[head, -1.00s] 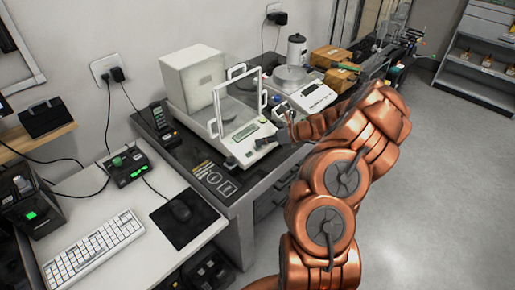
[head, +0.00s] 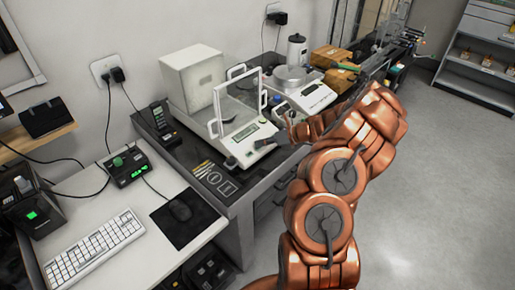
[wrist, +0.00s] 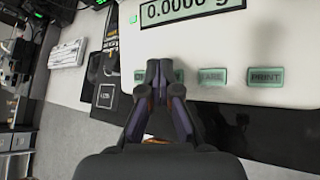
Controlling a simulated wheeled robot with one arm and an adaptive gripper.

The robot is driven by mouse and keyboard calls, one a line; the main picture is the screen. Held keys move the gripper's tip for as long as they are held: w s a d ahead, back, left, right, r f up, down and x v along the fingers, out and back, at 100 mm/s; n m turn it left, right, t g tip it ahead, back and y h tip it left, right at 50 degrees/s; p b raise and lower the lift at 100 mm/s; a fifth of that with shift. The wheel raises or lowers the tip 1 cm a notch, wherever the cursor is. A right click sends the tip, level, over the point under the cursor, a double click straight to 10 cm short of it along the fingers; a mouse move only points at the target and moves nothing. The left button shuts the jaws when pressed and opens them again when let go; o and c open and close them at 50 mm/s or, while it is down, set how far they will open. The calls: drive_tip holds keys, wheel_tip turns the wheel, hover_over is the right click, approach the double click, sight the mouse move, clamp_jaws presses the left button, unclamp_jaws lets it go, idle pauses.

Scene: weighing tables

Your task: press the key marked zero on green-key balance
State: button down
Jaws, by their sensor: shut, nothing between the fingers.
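The green-key balance (head: 246,139) stands on the dark table with its glass shield (head: 238,103) up. In the wrist view its white front panel (wrist: 225,110) shows a display (wrist: 195,10) reading 0.0000 g and a row of green keys. The TARE key (wrist: 212,77) and PRINT key (wrist: 265,77) are right of my gripper. The leftmost key (wrist: 139,76) is partly covered and its label is not fully readable. Another key (wrist: 178,76) is mostly hidden by the fingers. My gripper (wrist: 159,68) is shut and empty, its tips over these two left keys. Contact cannot be told.
A second balance (head: 308,97) with a round pan stands behind to the right, with cardboard boxes (head: 333,58) beyond. A white box (head: 193,77) is at the wall. Floor at right is clear.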

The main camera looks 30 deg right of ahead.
drive_tip(key=shift+w+f, duration=0.1)
drive_tip(key=shift+f, duration=0.25)
idle(0.5)
idle(0.3)
drive_tip(key=shift+s+r+p, duration=0.25)
drive_tip(key=shift+r+p, duration=0.55)
drive_tip(key=r+p, duration=0.2)
drive_tip(key=s+r+p, duration=0.1)
drive_tip(key=r+p, duration=0.1)
drive_tip(key=shift+s+d+r, duration=0.2)
drive_tip(key=shift+r, duration=0.15)
idle(0.7)
